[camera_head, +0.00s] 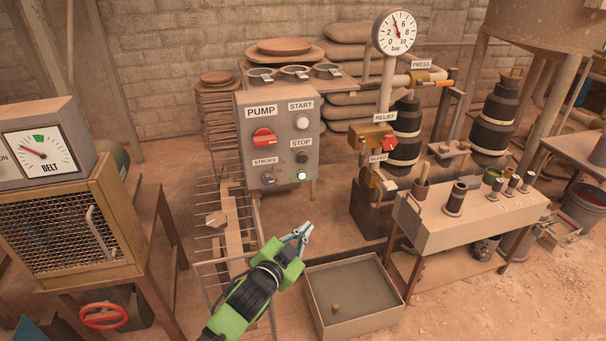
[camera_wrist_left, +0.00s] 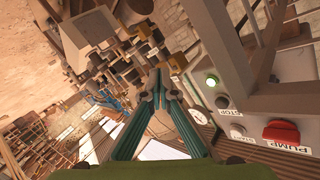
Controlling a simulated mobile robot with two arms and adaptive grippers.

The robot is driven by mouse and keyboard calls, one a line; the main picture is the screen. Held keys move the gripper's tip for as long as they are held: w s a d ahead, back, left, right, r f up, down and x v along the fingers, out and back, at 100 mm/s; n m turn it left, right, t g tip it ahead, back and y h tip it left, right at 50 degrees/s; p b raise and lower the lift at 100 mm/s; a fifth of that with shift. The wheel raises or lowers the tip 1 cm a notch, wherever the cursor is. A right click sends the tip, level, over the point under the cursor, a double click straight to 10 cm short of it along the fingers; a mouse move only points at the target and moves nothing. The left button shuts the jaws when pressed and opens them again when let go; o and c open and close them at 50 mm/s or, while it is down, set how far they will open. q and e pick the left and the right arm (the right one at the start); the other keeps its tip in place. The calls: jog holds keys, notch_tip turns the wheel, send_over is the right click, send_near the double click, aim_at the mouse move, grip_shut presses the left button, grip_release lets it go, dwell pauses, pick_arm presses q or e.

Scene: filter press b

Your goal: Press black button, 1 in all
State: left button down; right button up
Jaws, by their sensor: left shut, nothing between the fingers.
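A grey control panel (camera_head: 278,143) stands in the middle of the head view. The dark button (camera_head: 302,157) under its STOP label sits on the right side, between the START button (camera_head: 302,122) above and a lit green lamp (camera_head: 301,176) below. In the left wrist view the black button (camera_wrist_left: 222,102) shows beside the STOP label, right of the fingers. My left gripper (camera_head: 305,230) is shut and empty, in front of and below the panel, apart from it. Its closed fingers (camera_wrist_left: 160,77) show in the wrist view. My right gripper is not in view.
A red knob (camera_head: 264,138) and a STROKE button (camera_head: 268,177) share the panel. A wire rack (camera_head: 222,190) stands left of it, and an open tray (camera_head: 352,326) lies below right of my gripper. A bench (camera_head: 470,222) and valves stand right.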

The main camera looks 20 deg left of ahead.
aim_at(302, 158)
pick_arm(q)
notch_tip(302, 158, up, 14)
jog(key=d+m+t+h+b, duration=0.1)
jog(key=d+m+t+b, duration=0.1)
jog(key=t, duration=0.1)
jog(key=shift+s+d+h, duration=0.15)
jog(key=shift+d+h, duration=0.1)
jog(key=shift+h, duration=0.15)
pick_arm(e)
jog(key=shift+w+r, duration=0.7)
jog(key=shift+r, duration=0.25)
pick_arm(q)
jog(key=shift+r, duration=0.1)
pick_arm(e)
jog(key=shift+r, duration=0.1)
